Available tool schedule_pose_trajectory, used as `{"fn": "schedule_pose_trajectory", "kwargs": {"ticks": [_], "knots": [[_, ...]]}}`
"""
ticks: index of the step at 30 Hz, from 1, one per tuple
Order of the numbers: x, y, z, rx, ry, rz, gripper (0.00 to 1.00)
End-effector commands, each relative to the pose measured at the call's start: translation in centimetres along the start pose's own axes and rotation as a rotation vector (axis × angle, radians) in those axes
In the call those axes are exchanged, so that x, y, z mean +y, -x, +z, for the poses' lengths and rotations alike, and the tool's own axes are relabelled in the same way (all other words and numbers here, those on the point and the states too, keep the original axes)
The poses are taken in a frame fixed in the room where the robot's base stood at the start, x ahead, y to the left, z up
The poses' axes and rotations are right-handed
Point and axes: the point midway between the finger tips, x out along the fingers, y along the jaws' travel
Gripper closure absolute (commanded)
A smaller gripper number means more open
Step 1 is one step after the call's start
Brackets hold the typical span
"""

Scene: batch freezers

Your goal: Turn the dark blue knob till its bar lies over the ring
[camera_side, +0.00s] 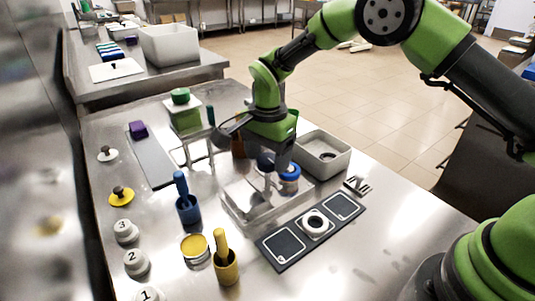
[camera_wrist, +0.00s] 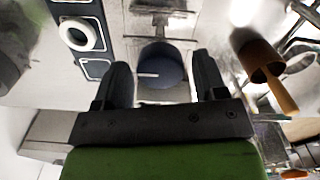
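The dark blue knob (camera_wrist: 165,65) shows in the wrist view between my fingers, with a pale bar (camera_wrist: 148,75) pointing left on its face. My gripper (camera_wrist: 160,83) is open, one finger to each side of the knob with gaps between. In the side view, my gripper (camera_side: 277,163) hangs over the clear box-like unit (camera_side: 250,205), where blue round parts (camera_side: 290,173) show by the fingers. My fingers partly hide the knob there. I cannot make out for sure which ring mark belongs to the knob.
A dark panel (camera_side: 285,246) with a white ring-shaped part (camera_side: 316,223) lies in front of the unit. A grey bin (camera_side: 323,158) stands behind right. Numbered grey weights (camera_side: 136,262) line the left edge.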

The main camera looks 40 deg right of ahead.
Motion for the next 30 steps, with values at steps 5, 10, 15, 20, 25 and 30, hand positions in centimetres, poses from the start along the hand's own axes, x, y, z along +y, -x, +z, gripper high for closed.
{"fn": "schedule_pose_trajectory", "kwargs": {"ticks": [5, 10, 15, 20, 25, 30], "knots": [[0.0, 0.03, 0.0, 0.0, 0.0, 0.0, 0.77], [0.01, 0.05, 0.0, 0.0, 0.003, 0.0, 0.78], [0.01, 0.06, 0.0, 0.0, 0.035, 0.001, 0.78], [0.0, 0.06, 0.0, 0.001, 0.111, 0.002, 0.77], [0.0, 0.07, 0.01, 0.002, 0.242, 0.003, 0.77], [0.01, 0.08, 0.01, 0.001, 0.402, 0.003, 0.78]]}}
